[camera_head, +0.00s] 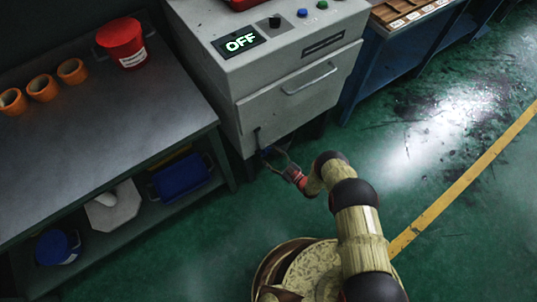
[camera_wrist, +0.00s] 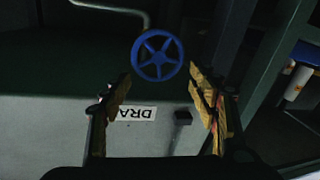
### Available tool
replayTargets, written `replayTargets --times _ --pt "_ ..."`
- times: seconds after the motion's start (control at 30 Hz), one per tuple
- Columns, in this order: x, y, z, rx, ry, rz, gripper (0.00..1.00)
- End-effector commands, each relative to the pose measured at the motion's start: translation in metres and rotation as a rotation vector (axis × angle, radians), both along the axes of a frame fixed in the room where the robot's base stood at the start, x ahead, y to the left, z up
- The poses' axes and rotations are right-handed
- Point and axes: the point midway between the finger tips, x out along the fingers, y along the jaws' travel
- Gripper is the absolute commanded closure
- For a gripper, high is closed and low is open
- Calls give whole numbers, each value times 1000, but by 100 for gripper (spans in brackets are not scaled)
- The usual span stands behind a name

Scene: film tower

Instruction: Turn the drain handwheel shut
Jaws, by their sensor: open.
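The blue spoked handwheel (camera_wrist: 158,54) shows as a full ring in the wrist view, just beyond my fingertips and centred between them. My gripper (camera_wrist: 160,80) is open, with one finger to each side and nothing between the tips. A white label (camera_wrist: 138,113) with part of the word "DRA" is on the grey panel, partly covered by my left finger. Contact with the wheel cannot be told.
A dark block (camera_wrist: 183,118) sticks out near my right finger. The cabinet's display (camera_head: 240,42) reads OFF. Green floor is open at right.

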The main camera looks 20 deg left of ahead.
Motion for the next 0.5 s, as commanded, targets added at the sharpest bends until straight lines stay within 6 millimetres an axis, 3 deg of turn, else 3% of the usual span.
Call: replayTargets --times 0.2,0.5 --pt "7 13 0 0 2 0 40" --pt "8 14 1 1 1 -1 42"
